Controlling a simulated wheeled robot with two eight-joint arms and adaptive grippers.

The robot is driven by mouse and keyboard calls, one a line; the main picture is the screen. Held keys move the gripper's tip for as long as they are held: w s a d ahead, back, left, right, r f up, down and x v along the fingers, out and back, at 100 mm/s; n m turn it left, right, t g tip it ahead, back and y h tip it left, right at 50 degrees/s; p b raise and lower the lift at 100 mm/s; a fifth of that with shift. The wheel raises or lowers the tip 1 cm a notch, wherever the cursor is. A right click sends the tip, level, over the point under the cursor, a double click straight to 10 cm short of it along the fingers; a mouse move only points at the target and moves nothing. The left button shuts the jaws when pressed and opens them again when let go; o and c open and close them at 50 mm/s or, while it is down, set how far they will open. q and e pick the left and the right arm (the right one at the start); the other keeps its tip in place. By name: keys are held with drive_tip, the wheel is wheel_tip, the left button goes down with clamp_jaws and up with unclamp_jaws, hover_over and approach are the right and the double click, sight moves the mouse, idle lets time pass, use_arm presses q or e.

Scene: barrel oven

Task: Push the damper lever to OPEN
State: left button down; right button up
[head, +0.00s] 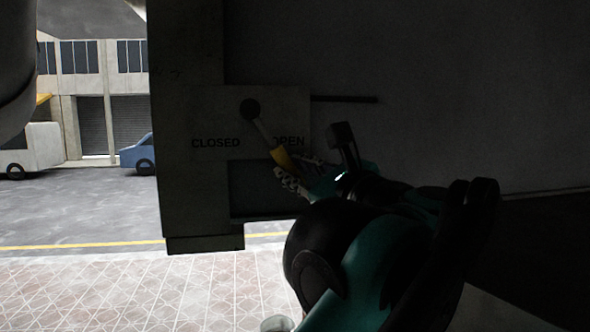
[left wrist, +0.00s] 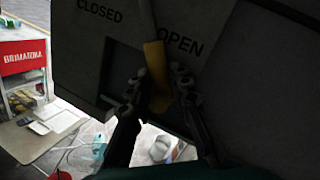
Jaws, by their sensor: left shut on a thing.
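The damper lever (head: 264,131) hangs from a dark round pivot on a grey panel (head: 208,105). The panel is marked CLOSED at left and OPEN at right. The lever slants down and right, with its yellow handle (head: 281,157) just below the word OPEN, partly covering it. My left gripper (head: 291,170) is shut on the yellow handle. In the left wrist view, the handle (left wrist: 156,70) stands between the two fingers (left wrist: 158,88), its lower end between them. My right gripper is not in view.
A dark horizontal bar (head: 345,99) sticks out to the right of the panel. A dark recess (head: 258,188) lies below the lettering. The left wrist view shows a red-fronted stall (left wrist: 24,57) and a pale table (left wrist: 45,135) at left. Paved ground is open beyond.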

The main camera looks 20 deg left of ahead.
use_arm(q)
drive_tip(key=shift+r, duration=0.15)
drive_tip(key=c, duration=1.4)
unclamp_jaws()
drive_tip(key=shift+o, duration=0.2)
drive_tip(key=shift+d, duration=0.1)
drive_tip(key=v, duration=1.2)
